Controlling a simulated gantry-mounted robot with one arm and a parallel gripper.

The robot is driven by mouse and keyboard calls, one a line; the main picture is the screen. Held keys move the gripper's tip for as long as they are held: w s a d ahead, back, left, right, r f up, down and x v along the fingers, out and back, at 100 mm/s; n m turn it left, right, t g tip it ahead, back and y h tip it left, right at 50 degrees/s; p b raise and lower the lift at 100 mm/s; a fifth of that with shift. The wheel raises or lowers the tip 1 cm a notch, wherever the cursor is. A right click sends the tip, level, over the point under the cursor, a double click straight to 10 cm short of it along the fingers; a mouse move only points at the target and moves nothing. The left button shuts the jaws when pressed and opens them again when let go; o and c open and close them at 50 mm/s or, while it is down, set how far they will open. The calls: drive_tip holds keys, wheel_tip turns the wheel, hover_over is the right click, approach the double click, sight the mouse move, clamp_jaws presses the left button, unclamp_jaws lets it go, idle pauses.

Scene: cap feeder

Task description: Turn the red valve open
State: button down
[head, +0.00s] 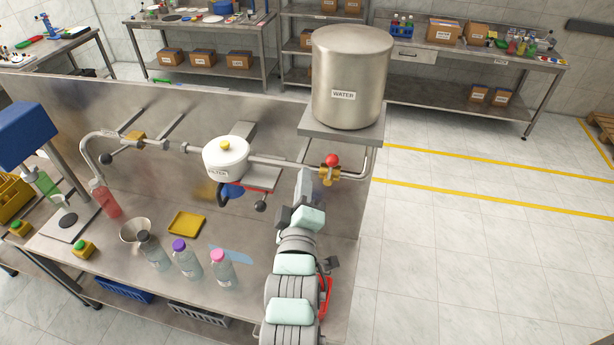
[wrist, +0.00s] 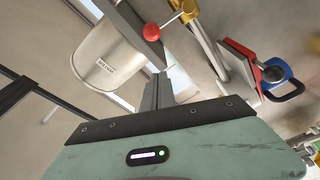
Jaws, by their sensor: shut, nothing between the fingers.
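The red valve shows as a red ball knob (head: 333,160) on a brass valve body (head: 328,176), in the pipe under the right end of the shelf panel. In the wrist view the red knob (wrist: 151,32) is at the top centre, with the brass body (wrist: 184,9) beside it. My gripper (head: 304,178) is just left of and in front of the valve in the head view. Its fingers are shut and empty, and they also show in the wrist view (wrist: 158,88). The fingers look apart from the knob; the exact gap is hard to tell.
A steel water tank (head: 350,80) stands on a bracket (head: 340,138) above the valve. A white filter housing (head: 226,158) and a red lever with a black ball (head: 261,206) are to the left. Several bottles and a yellow tray (head: 187,224) stand on the bench (head: 130,262).

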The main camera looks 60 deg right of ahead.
sight(330, 171)
drive_tip(key=p+x, duration=0.2)
drive_tip(key=x, duration=0.7)
drive_tip(key=shift+r+p, duration=0.2)
drive_tip(key=shift+p, duration=0.2)
drive_tip(key=s+f, duration=0.1)
drive_tip(key=s+f+p, duration=0.1)
drive_tip(key=s, duration=0.1)
drive_tip(key=shift+s+a, duration=0.1)
drive_tip(key=shift+s, duration=0.2)
